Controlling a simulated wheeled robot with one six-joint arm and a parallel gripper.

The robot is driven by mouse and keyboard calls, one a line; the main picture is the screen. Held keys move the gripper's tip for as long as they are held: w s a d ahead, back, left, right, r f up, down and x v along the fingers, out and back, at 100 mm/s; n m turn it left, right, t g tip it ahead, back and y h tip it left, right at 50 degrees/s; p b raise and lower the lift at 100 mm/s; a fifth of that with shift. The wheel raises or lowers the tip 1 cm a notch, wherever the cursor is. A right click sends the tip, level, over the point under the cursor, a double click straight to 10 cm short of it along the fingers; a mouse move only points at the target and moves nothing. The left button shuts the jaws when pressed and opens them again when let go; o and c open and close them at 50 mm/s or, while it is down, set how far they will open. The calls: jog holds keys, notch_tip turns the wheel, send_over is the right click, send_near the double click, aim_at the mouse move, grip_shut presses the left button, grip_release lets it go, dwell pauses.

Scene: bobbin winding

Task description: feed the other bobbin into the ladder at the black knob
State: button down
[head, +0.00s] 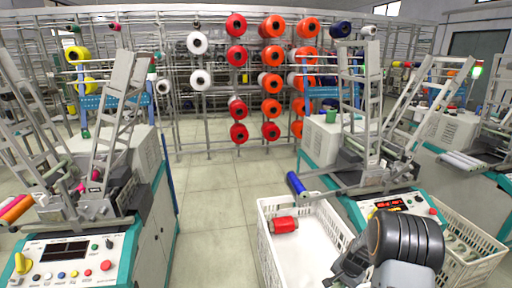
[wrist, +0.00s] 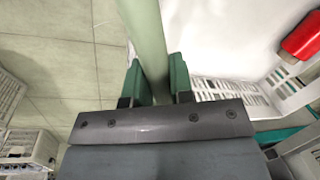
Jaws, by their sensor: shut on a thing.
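In the wrist view my gripper (wrist: 155,82) has its two green fingers closed on a pale green bobbin tube (wrist: 146,35), which runs up out of the top of the picture. In the head view my dark gripper body (head: 348,266) is low at the right, over the near edge of the white crate; the held tube cannot be made out there. Tilted grey ladder frames stand on the left machine (head: 118,110) and the right machine (head: 360,95). A small black knob (head: 108,244) shows on the left machine's panel.
A red bobbin (head: 284,225) lies in the white crate (head: 262,235), also visible in the wrist view (wrist: 302,36). Another crate (head: 490,262) holds pale tubes. The aisle floor (head: 215,205) is clear.

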jog(key=a+n+b, duration=0.2)
jog(key=s+a+n+b, duration=0.1)
jog(key=a+n+b, duration=0.1)
jog(key=a+n, duration=0.1)
jog(key=s+a+n+g+b, duration=0.1)
jog(key=a+n, duration=0.2)
jog(key=shift+s+a+f+y+b, duration=0.1)
jog(key=shift+s+f+y+b, duration=0.2)
jog(key=shift+f+b, duration=0.1)
jog(key=a+n+b, duration=0.2)
jog(key=a+b, duration=0.3)
jog(key=a, duration=0.1)
notch_tip(320, 180, up, 10)
jog(key=s+p, duration=0.2)
jog(key=p, duration=1.8)
jog(key=shift+d+r+p, duration=0.25)
jog(key=shift+d+p, duration=0.15)
jog(key=shift+f, duration=0.15)
